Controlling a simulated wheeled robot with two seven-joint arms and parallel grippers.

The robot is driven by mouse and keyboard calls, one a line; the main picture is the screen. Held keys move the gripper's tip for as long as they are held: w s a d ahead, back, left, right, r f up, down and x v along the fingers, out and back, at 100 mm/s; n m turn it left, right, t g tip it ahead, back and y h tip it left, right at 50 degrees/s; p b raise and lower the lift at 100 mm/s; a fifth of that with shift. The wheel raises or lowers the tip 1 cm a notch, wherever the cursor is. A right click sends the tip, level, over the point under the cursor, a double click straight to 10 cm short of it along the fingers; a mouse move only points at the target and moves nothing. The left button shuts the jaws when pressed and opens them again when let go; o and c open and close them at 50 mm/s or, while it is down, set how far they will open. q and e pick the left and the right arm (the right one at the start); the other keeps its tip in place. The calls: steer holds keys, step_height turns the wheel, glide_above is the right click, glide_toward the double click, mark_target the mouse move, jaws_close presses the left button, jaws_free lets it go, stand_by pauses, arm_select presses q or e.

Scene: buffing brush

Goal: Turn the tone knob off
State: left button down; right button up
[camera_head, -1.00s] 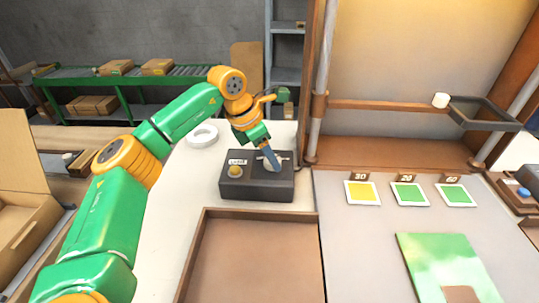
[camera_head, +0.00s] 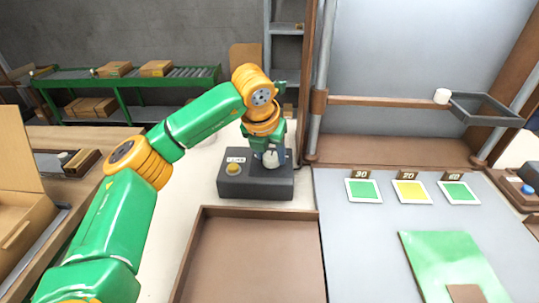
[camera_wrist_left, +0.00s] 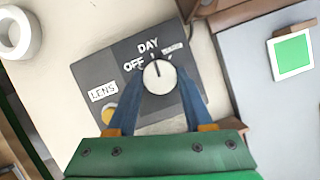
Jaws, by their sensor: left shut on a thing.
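The dark grey control box (camera_head: 232,187) stands on the pale table behind the brown tray. Its white round knob (camera_wrist_left: 159,77) has a dark pointer line. In the left wrist view the line points up toward the DAY label (camera_wrist_left: 148,47), with OFF (camera_wrist_left: 133,65) to its left and a small, unreadable label to its right. My left gripper (camera_head: 270,157) is over the knob, its blue fingers (camera_wrist_left: 160,88) shut on opposite sides of it. A yellow button (camera_head: 233,169) sits under the LENS label (camera_wrist_left: 103,92). My right gripper is out of view.
The empty brown tray (camera_head: 205,222) lies in front of the box. To the right, a grey board holds several colour swatches (camera_head: 410,192) and a green sheet (camera_head: 452,262). A grey-blue lit panel (camera_head: 425,55) stands behind. A white ring (camera_wrist_left: 22,35) lies left of the box.

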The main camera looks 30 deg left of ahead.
arm_select(q)
steer(key=n+y, duration=0.1)
steer(key=n, duration=0.1)
steer(key=shift+d+n, duration=0.1)
steer(key=shift+n, duration=0.3)
steer(key=n+g+y, duration=0.1)
steer(key=n, duration=0.1)
steer(key=shift+w+d+n, duration=0.1)
steer(key=shift+n, duration=0.3)
steer(key=n+g+y+p, duration=0.1)
steer(key=n, duration=0.3)
steer(key=shift+w+n, duration=0.1)
steer(key=shift+n, duration=0.3)
steer(key=shift+n+g, duration=0.3)
steer(key=shift+c, duration=1.5)
jaws_free()
steer(key=v, duration=0.7)
steer(key=shift+p, duration=0.35)
